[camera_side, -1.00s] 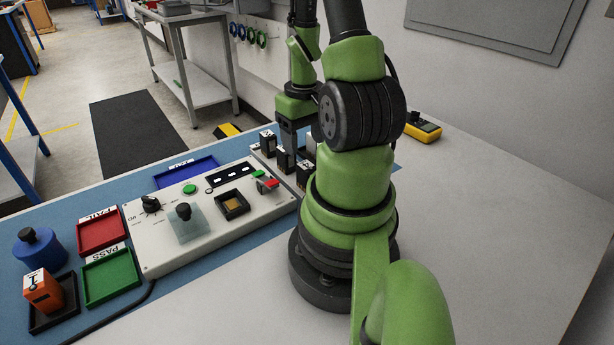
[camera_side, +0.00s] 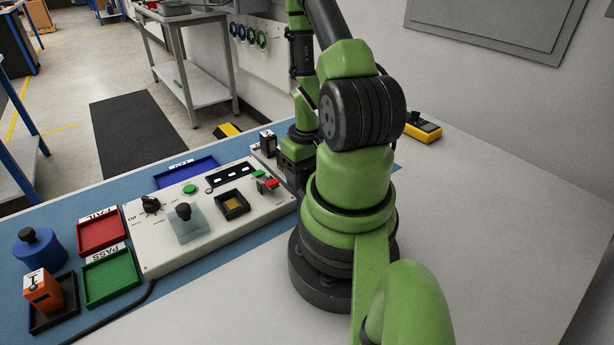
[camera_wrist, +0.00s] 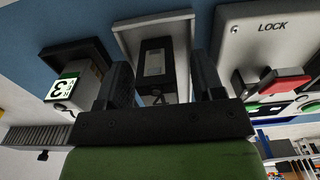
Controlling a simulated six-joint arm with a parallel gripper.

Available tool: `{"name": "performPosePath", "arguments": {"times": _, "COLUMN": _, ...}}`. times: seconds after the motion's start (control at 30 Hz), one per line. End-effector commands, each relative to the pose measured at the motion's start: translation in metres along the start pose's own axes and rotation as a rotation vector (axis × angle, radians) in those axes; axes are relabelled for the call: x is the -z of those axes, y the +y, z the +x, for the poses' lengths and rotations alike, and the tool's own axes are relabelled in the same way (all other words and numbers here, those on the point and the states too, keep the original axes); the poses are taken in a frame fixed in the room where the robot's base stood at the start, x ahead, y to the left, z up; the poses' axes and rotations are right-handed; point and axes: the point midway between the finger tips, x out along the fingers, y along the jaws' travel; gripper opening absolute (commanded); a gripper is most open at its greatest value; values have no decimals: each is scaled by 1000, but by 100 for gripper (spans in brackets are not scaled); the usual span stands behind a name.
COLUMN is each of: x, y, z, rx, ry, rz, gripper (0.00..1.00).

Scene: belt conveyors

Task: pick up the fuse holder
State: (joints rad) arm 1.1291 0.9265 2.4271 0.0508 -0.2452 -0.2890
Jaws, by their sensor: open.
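In the wrist view my gripper (camera_wrist: 162,82) is open, with one finger on each side of a dark block (camera_wrist: 155,62) with a grey label. I take this block to be the fuse holder, but cannot be sure. It sits in a pale grey tray or holder (camera_wrist: 184,32). I cannot tell whether the fingers touch it. In the side view my gripper (camera_side: 291,172) is low behind the right end of the control box, and the arm hides the block there.
A block marked 3 (camera_wrist: 62,88) in a black holder is close left of my gripper in the wrist view. The control box (camera_side: 160,257) with its red switch (camera_side: 271,183) is close by. One dark block (camera_side: 267,141) stands behind. An orange block (camera_side: 43,291) is far left.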

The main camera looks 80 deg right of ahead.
Motion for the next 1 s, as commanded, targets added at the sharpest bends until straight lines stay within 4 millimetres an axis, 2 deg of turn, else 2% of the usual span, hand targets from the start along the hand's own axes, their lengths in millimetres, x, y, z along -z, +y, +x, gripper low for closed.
{"name": "performPosePath", "arguments": {"times": 0.13, "x": 0, "y": 0, "z": 0, "rx": 0, "ry": 0, "rz": 0, "gripper": 59}}
{"name": "performPosePath", "arguments": {"times": 0.3, "x": 0, "y": 0, "z": 0, "rx": 0, "ry": 0, "rz": 0, "gripper": 20}}
{"name": "performPosePath", "arguments": {"times": 0.37, "x": 0, "y": 0, "z": 0, "rx": 0, "ry": 0, "rz": 0, "gripper": 8}}
{"name": "performPosePath", "arguments": {"times": 0.77, "x": 0, "y": 0, "z": -5, "rx": 0, "ry": 1, "rz": -1, "gripper": 8}}
{"name": "performPosePath", "arguments": {"times": 0.87, "x": 1, "y": 0, "z": -13, "rx": -1, "ry": 2, "rz": 0, "gripper": 8}}
{"name": "performPosePath", "arguments": {"times": 1.0, "x": 2, "y": 0, "z": -32, "rx": -3, "ry": 7, "rz": 0, "gripper": 8}}
